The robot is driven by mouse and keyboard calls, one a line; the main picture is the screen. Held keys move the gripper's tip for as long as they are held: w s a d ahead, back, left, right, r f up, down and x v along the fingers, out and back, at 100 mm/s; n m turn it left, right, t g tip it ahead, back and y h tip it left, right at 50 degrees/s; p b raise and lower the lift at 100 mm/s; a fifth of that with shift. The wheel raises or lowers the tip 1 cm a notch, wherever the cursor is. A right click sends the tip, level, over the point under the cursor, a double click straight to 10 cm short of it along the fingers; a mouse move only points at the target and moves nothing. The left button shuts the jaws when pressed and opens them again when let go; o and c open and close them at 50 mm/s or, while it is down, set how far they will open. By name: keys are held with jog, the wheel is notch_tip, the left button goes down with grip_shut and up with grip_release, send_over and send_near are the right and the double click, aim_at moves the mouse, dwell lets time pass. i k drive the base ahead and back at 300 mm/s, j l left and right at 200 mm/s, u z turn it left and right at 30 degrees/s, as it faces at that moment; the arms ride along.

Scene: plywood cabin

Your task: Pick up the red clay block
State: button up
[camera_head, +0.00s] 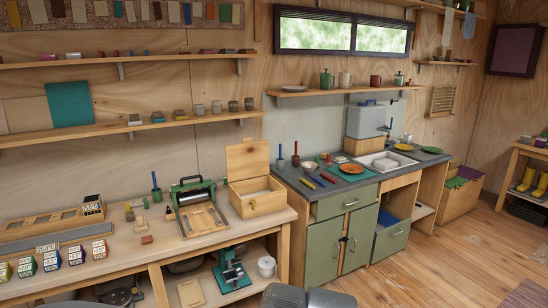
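A small reddish-brown block (146,239), which looks like the red clay block, lies on the light wooden workbench (115,262) at the left, close to its front edge. A paler grey-beige block (140,224) sits just behind it, apart from it. Nothing covers the red block. My gripper is not in view.
Several small labelled boxes (52,261) line the bench left of the block. A shelf (130,129) hangs above. Wooden floor (440,262) is clear at right.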

aim_at(146, 240)
jog(key=u, duration=1.1)
